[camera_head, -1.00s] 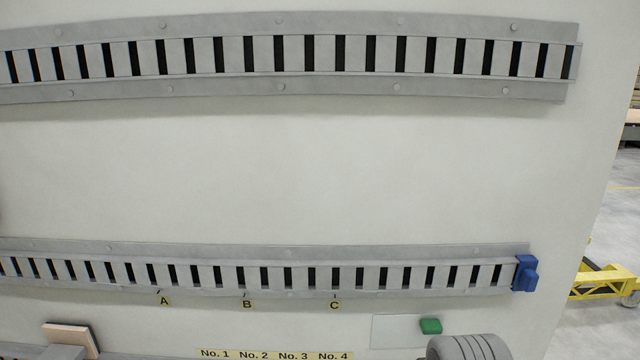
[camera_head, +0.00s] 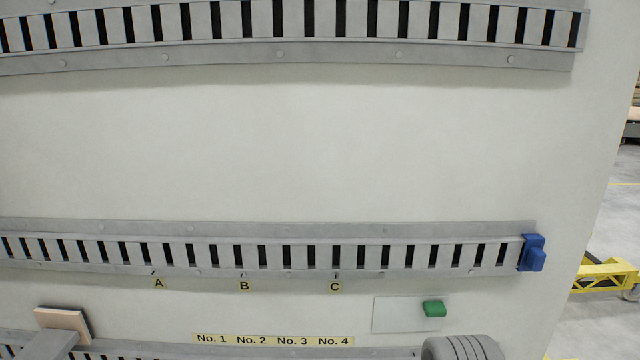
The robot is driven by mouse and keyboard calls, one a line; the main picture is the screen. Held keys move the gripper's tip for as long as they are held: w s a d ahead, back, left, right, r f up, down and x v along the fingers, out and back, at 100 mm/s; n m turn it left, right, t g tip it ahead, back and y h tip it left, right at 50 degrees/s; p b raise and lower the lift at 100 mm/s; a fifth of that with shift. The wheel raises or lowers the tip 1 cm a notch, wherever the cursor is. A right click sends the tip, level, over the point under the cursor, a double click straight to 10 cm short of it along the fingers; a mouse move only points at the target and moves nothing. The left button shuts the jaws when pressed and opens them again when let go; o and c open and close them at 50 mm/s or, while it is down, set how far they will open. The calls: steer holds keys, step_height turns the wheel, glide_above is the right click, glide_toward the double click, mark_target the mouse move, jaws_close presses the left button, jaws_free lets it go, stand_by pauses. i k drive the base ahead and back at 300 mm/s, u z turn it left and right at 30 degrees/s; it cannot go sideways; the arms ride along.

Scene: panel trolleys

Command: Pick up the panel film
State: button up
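A thin, pale rectangular sheet (camera_head: 390,314), which looks like the panel film, lies flat against the off-white panel (camera_head: 280,145) at the lower right. A small green block (camera_head: 433,309) sits at its right end. The sheet's outline is faint, and I cannot tell how it is held.
Slotted grey rails cross the panel at the top (camera_head: 300,57) and lower down (camera_head: 300,229). A blue block (camera_head: 533,253) caps the lower rail. A pinkish plate (camera_head: 62,321) juts out at bottom left. A yellow trolley frame (camera_head: 605,272) stands at right.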

mark_target(427, 313)
steer(key=u, duration=0.05)
steer(key=k, duration=1.1)
steer(key=z, duration=0.75)
steer(key=i, duration=0.85)
steer(key=u, duration=0.7)
